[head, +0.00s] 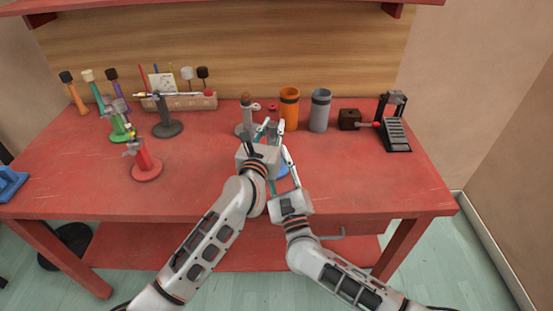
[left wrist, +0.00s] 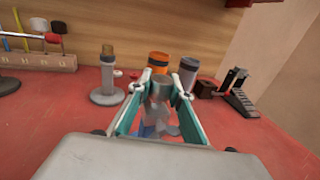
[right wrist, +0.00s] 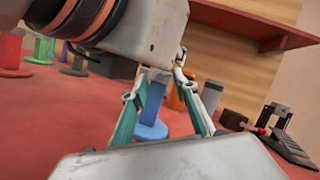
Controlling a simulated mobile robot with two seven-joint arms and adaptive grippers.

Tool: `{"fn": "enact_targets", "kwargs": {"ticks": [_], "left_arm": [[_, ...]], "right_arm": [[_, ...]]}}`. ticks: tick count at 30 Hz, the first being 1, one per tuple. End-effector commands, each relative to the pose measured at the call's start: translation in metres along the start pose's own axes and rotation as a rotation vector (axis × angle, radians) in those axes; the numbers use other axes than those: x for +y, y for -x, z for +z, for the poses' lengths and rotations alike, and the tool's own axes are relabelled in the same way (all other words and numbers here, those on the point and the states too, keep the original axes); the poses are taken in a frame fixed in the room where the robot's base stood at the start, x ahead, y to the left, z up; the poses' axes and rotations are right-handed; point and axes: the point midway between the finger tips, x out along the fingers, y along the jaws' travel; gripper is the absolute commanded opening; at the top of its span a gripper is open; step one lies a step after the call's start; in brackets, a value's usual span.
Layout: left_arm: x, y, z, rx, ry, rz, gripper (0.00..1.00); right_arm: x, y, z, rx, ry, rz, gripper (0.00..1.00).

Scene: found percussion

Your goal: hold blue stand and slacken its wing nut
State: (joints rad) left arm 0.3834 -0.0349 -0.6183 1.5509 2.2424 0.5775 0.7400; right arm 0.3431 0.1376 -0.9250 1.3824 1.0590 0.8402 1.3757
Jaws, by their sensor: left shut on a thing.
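The blue stand shows in the right wrist view as a blue post (right wrist: 153,104) on a round blue base (right wrist: 151,130). In the head view only part of its base (head: 283,171) shows, behind my arms. My left gripper (head: 271,127) is shut on the stand's upper part, and a grey piece (left wrist: 161,91) shows between its fingertips in the left wrist view. My right gripper (right wrist: 160,76) is open, low on the near side, its fingers spread either side of the post in its view. I cannot tell whether they touch anything. The wing nut is hidden by my left gripper.
A grey stand (head: 246,118), an orange cup (head: 289,104) and a grey cup (head: 320,110) stand behind my grippers. A dark block (head: 349,119) and a black pedal (head: 396,134) are at right. Red (head: 146,165) and green (head: 119,128) stands are at left. The red table's front right is clear.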

Motion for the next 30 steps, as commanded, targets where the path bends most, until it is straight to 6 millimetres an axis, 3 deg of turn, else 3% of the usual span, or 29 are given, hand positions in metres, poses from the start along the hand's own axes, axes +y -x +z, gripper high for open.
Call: {"fn": "enact_targets", "kwargs": {"ticks": [21,22,23,30], "left_arm": [[0.0001,0.0,-0.0001,0.0,0.0,0.0,0.0],[0.0002,0.0,-0.0001,0.0,0.0,0.0,0.0],[0.0002,0.0,-0.0001,0.0,0.0,0.0,0.0],[0.0002,0.0,-0.0001,0.0,0.0,0.0,0.0]], "right_arm": [[-0.0022,0.0,-0.0003,0.0,0.118,0.047,0.07],[-0.0021,0.0,-0.0002,0.0,0.118,0.047,0.36],[-0.0021,0.0,-0.0002,0.0,0.118,0.047,0.44],[-0.0019,0.0,-0.0001,0.0,0.118,0.048,0.46]]}}
